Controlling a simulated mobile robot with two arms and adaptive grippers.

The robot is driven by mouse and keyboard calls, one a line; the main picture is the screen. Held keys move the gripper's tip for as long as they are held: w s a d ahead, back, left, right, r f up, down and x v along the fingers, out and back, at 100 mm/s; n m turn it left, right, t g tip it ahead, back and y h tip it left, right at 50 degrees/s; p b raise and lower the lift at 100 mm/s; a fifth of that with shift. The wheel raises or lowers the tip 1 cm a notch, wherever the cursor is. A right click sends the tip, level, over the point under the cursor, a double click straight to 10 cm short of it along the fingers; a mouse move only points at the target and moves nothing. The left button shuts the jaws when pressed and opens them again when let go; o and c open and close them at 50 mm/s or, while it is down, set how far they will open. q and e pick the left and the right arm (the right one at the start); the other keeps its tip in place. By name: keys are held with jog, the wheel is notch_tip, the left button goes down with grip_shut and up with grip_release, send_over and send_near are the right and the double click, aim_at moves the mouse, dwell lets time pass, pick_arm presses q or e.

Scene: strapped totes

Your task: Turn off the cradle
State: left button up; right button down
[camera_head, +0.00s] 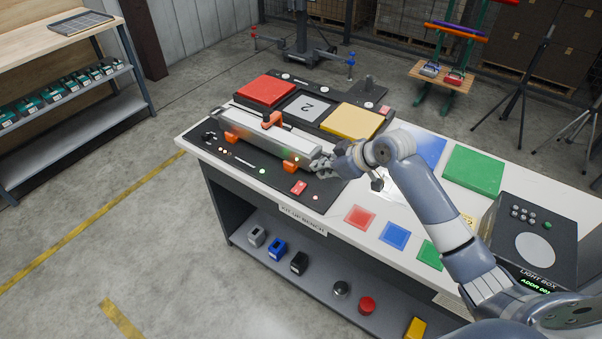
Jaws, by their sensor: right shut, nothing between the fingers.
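The cradle is a black base (240,158) at the left end of the white bench, holding a long silver bar (265,137) with orange clamps (290,167). Its front face carries dark knobs (208,136), a row of small lights, a lit green dot (262,171) and a red switch or button (299,187). My right gripper (319,166) is shut and empty, by the right end of the silver bar and above and right of the red button. I cannot tell if it touches the bar. My left gripper is not in view.
Red (265,89), grey "2" (306,108) and yellow (352,120) pads lie behind the cradle. A green block (473,170) and a light box (528,239) stand to the right. Coloured squares (360,217) line the front edge. The lower shelf (318,296) holds several small items.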

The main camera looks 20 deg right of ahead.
jog(key=shift+w+d+r, duration=0.15)
jog(key=shift+w+r, duration=0.3)
jog(key=shift+w, duration=0.05)
jog(key=p, duration=0.2)
send_over(303, 187)
jog(key=f, duration=0.6)
jog(key=shift+s+a+f, duration=0.2)
jog(key=shift+f, duration=0.05)
jog(key=f, duration=0.2)
jog(key=f+p, duration=0.1)
jog(key=shift+w+d+f, duration=0.1)
jog(key=shift+w, duration=0.2)
jog(key=shift+f, duration=0.6)
